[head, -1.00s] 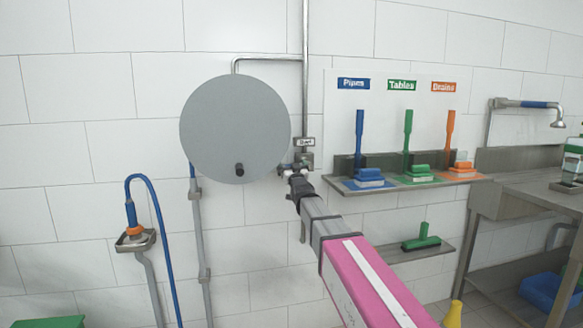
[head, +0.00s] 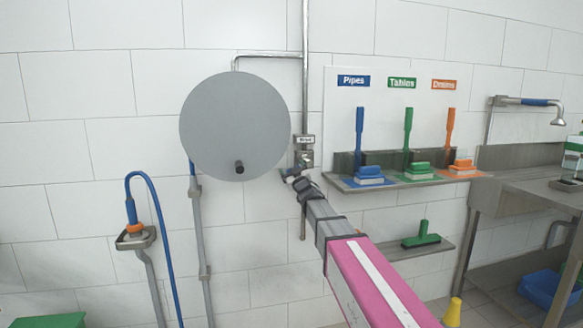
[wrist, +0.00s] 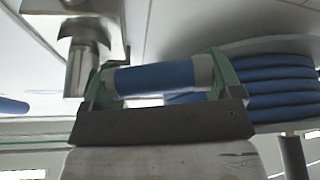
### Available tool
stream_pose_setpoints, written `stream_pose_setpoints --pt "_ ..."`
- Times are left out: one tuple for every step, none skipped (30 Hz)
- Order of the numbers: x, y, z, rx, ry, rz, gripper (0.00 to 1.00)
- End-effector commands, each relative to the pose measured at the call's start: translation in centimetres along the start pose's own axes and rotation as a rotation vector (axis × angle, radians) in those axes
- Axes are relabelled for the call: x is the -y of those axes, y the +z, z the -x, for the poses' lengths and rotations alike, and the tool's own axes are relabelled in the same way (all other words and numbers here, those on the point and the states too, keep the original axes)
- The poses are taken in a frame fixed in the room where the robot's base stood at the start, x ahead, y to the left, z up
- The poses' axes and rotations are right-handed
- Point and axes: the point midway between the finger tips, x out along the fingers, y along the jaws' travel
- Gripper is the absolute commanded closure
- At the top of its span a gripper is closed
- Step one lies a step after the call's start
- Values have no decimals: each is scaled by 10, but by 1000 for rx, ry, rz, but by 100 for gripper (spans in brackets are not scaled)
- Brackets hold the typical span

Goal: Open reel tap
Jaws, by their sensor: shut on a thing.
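The reel tap (head: 304,158) is a small metal fitting on the vertical pipe, under a small label, right of the round grey hose reel (head: 235,128). My gripper (head: 289,174) is just below and left of the tap's body. In the wrist view, my gripper's green fingers with pale pads stand either side of a blue cylindrical piece (wrist: 155,78), seemingly the tap's handle, and are shut on it. A metal fitting (wrist: 77,55) is at its upper left. Blue hose coils (wrist: 280,88) of the reel are on the right. The head view hides the handle behind my gripper.
Blue, green and orange brushes stand on a wall shelf (head: 425,180) to the right, with a green brush (head: 421,236) on a lower shelf. A blue hose with a nozzle (head: 132,213) hangs at left.

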Motion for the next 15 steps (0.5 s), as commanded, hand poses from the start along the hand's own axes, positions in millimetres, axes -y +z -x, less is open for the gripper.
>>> stream_pose_setpoints --pt "0 4 2 1 -17 44 58" --pt "-1 6 3 1 -28 70 58" --pt "-1 9 4 1 -43 105 58" --pt "-1 11 5 1 -54 131 58" --pt "-1 13 5 1 -65 158 58" --pt "-1 16 6 1 -79 192 58" --pt "-1 18 7 1 -90 219 58" --pt "-1 20 8 1 -101 245 58" --pt "-2 22 9 1 -116 280 58" --pt "-3 24 10 1 -126 307 58" --pt "-4 26 11 1 -137 333 58" --pt "-4 28 12 1 -152 368 58" --pt "-5 30 12 1 -163 394 58" --pt "-5 32 13 1 -174 421 58" --pt "-6 34 14 1 -189 456 58"
